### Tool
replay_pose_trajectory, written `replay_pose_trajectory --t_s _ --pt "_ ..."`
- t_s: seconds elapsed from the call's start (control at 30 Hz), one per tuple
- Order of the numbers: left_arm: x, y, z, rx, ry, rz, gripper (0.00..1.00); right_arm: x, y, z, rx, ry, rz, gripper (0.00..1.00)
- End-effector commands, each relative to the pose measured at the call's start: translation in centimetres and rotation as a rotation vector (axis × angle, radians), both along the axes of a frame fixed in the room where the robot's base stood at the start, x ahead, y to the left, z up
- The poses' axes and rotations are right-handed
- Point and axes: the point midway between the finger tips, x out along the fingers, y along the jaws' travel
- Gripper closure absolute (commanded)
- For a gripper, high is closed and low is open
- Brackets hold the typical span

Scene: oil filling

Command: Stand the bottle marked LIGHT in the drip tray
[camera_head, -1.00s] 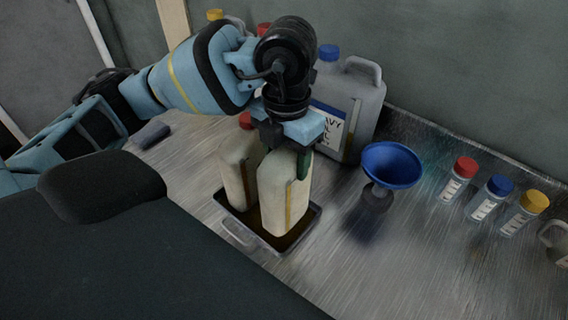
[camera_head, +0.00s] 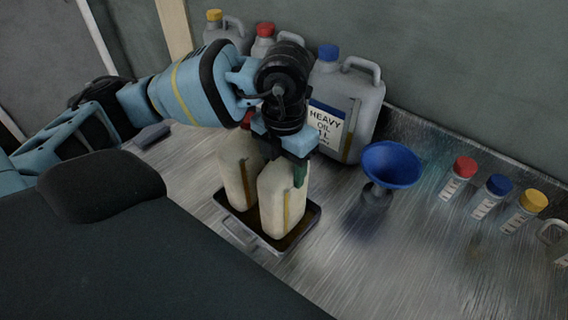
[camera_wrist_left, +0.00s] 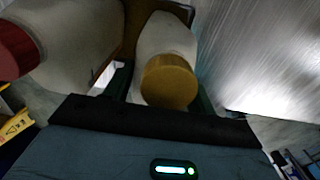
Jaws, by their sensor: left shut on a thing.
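A cream bottle (camera_head: 280,208) with a yellow cap (camera_wrist_left: 170,82) stands upright within the dark drip tray (camera_head: 315,221); I cannot tell whether its base touches the tray floor. Its label is not readable, so I cannot confirm the LIGHT mark. My left gripper (camera_head: 283,165) comes down from above and is shut on this bottle near its top. In the left wrist view the fingers (camera_wrist_left: 162,92) lie on both sides of the cap. A second cream bottle (camera_head: 238,180) with a red cap (camera_wrist_left: 14,52) stands close beside it in the tray. My right gripper is not in view.
A grey HEAVY OIL jug (camera_head: 365,105) with a blue cap stands behind the tray. A blue funnel (camera_head: 392,165) is right of the tray. Three small capped vials (camera_head: 493,198) stand further right. More jugs (camera_head: 228,35) are at the back left.

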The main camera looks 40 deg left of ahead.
Motion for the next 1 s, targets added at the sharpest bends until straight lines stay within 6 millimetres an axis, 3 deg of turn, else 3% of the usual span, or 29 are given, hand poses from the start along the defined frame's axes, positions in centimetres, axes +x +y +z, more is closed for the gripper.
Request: replay_pose_trajectory --t_s 0.1,0.13,0.3,0.67,0.87,1.0 --pt "0.0 0.0 -0.1 -0.001 -0.003 0.0 1.0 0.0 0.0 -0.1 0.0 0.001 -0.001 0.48" --pt "0.0 0.0 -0.3 0.0 0.0 0.0 0.43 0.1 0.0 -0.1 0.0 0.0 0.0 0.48" --pt "0.0 0.0 -0.2 0.0 -0.001 0.0 0.22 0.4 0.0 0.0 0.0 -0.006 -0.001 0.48" --pt "0.0 0.0 0.3 0.0 -0.003 0.001 0.22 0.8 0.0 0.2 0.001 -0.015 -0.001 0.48" --pt "0.1 0.0 3.2 -0.001 -0.006 0.001 0.22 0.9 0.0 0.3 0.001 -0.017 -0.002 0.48" --pt "0.1 -0.1 6.2 -0.002 -0.007 0.0 0.22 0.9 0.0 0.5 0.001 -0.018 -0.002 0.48"
